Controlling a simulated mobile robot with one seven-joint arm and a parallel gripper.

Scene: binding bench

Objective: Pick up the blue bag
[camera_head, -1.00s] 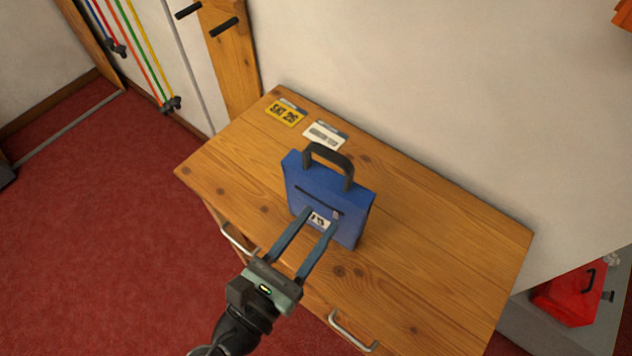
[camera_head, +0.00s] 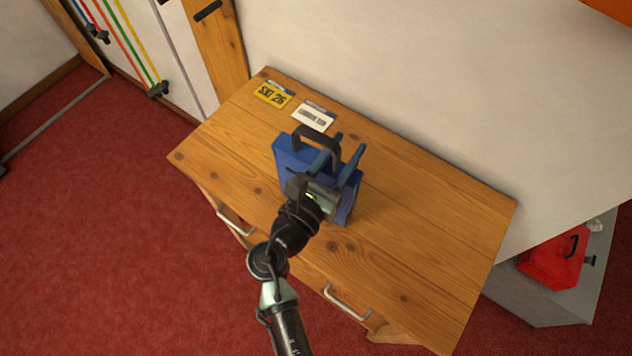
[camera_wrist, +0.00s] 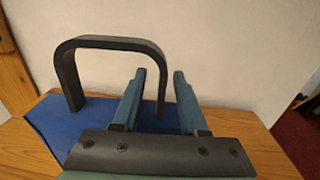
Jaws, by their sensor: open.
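The blue bag (camera_head: 288,160) stands upright on the wooden bench, with its dark arched handle (camera_head: 318,136) on top. My gripper (camera_head: 350,150) is open and empty, over the bag's upper right part, and hides much of its front. In the wrist view the handle (camera_wrist: 110,45) rises at the left and the bag's blue top (camera_wrist: 55,120) lies below it. There the open fingers (camera_wrist: 160,85) reach forward; the left finger is close to the handle's right leg. I cannot tell whether they touch.
A yellow card (camera_head: 272,95) and a white card (camera_head: 314,116) lie behind the bag on the bench (camera_head: 430,220). The bench's right side is clear. A wall (camera_head: 400,80) rises behind. A red bag (camera_head: 553,258) sits on a grey stand at the right.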

